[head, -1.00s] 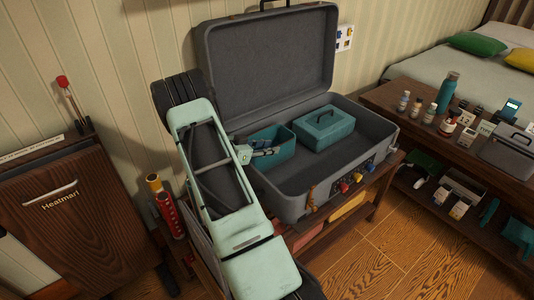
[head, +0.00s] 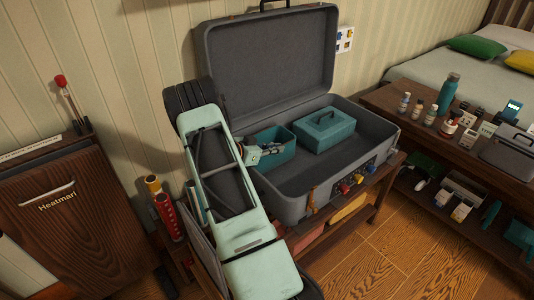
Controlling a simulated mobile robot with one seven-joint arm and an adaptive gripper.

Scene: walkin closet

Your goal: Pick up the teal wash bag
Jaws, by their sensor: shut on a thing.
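Two teal things sit inside the open grey suitcase (head: 330,178). The left one, which I take to be the teal wash bag (head: 284,157), looks open-topped and stands near the suitcase's left wall. My gripper (head: 271,149) is at its left side, shut on it. My arm and gripper hide its left part, and the exact grip is too small to make out. To its right, close by, is a closed teal case (head: 325,132) with a handle on top.
The suitcase lid (head: 268,62) stands up against the wall. The suitcase rests on a wooden bench (head: 375,192). A shelf table (head: 420,128) with bottles and boxes is at the right. The suitcase's front floor is clear.

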